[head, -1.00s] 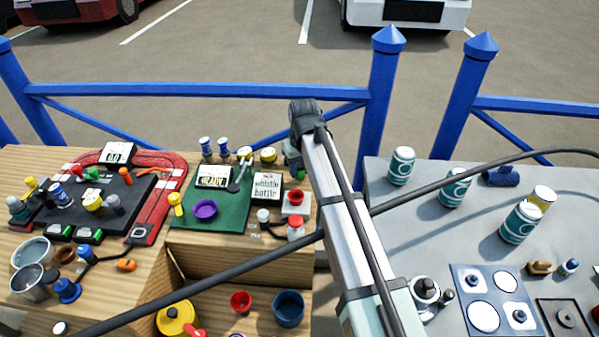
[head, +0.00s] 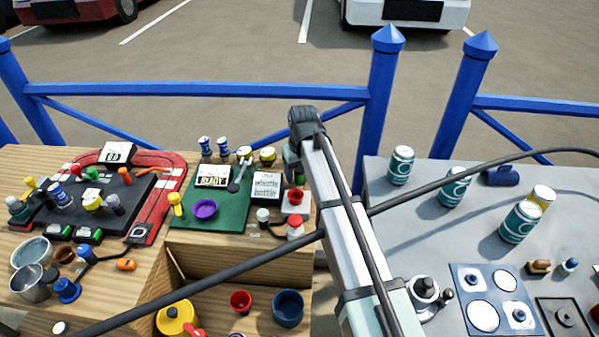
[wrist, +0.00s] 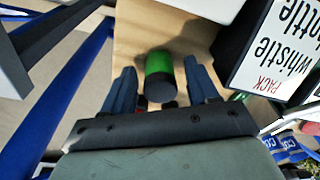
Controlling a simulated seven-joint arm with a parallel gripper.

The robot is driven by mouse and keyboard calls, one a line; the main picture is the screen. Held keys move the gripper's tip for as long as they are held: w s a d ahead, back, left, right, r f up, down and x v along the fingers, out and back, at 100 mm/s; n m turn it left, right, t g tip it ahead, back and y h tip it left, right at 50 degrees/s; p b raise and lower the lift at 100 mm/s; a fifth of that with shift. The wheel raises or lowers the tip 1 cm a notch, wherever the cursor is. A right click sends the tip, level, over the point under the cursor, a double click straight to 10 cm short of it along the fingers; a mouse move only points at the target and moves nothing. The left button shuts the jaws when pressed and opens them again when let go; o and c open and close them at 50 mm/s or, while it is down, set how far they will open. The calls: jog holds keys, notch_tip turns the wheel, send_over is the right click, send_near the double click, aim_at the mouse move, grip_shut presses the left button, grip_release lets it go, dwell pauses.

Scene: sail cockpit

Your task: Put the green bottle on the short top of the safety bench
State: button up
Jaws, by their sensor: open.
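The green bottle (wrist: 158,68) has a dark end and shows between the two fingers of my gripper (wrist: 160,88) in the wrist view. The fingers are apart, one on each side of it, with no clear contact. In the head view my gripper (head: 292,163) is at the back right edge of the wooden bench (head: 215,262), partly hidden by my arm. A small piece of the green bottle (head: 300,180) shows just below it. I cannot tell which surface is the short top.
A white sign reading "whistle bottle" (head: 266,186) stands close left of my gripper; it also shows in the wrist view (wrist: 275,50). A red button box (head: 295,201) is just in front. A grey table (head: 415,212) with several teal cans is right, across a gap. Blue railings (head: 200,90) run behind.

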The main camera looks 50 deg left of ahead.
aim_at(301, 172)
notch_tip(301, 172, up, 12)
jog(key=d, duration=0.1)
jog(key=shift+s+d, duration=0.2)
jog(key=shift+s, duration=0.05)
jog(key=shift+r, duration=0.1)
